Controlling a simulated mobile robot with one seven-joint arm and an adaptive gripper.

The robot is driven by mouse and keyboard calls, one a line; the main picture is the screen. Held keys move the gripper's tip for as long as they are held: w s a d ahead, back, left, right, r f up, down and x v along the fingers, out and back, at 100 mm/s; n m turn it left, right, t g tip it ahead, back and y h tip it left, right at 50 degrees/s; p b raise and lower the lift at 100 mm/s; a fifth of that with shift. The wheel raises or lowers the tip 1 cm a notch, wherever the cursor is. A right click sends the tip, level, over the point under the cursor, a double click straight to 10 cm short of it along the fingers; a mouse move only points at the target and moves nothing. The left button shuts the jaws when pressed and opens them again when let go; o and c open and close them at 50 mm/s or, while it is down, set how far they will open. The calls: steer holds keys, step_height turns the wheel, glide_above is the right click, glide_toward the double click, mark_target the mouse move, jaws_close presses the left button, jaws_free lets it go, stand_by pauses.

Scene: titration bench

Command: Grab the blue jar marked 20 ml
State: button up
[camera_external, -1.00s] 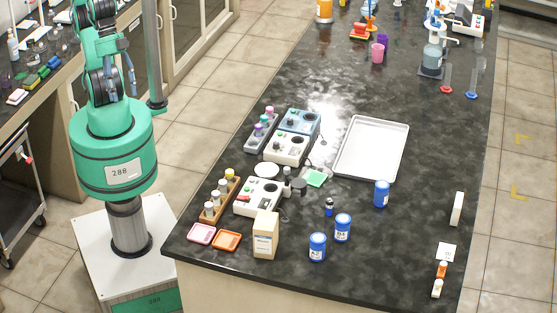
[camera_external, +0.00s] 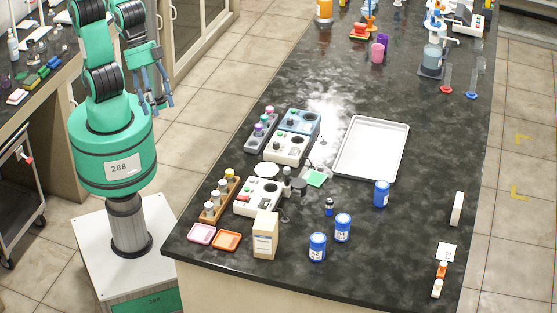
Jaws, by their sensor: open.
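Three blue jars stand upright on the dark bench. One blue jar (camera_external: 317,247) is near the front edge, a second blue jar (camera_external: 342,228) is just behind and right of it, and a third blue jar (camera_external: 382,194) is farther back by the tray corner. Labels are too small to read, so I cannot tell which jar is marked 20 ml. My gripper (camera_external: 160,108) is open and empty, pointing down beside my arm, left of the bench and far from the jars.
A cardboard-coloured box (camera_external: 265,236) stands left of the front jar. A white instrument (camera_external: 258,197), a wooden vial rack (camera_external: 219,200) and pink and orange dishes (camera_external: 227,240) fill the bench's left side. A metal tray (camera_external: 371,148) lies behind. Bench between jars and right-edge items is clear.

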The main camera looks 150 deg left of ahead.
steer(key=w+a+f+n+p, duration=0.1)
steer(key=w+a+f, duration=0.2)
steer(key=w+a, duration=0.7)
steer(key=n+g+y+p, duration=0.1)
steer(key=n+y+p, duration=0.1)
steer(key=n+p, duration=0.2)
glide_above(317, 238)
steer(key=s+d, duration=0.3)
steer(key=s, duration=0.1)
step_height(317, 238, down, 24)
steer(key=shift+a+r, duration=0.2)
steer(key=shift+g, duration=0.3)
steer(key=shift+b+x, duration=0.4)
steer(key=shift+x, duration=3.9)
steer(key=shift+d, duration=0.2)
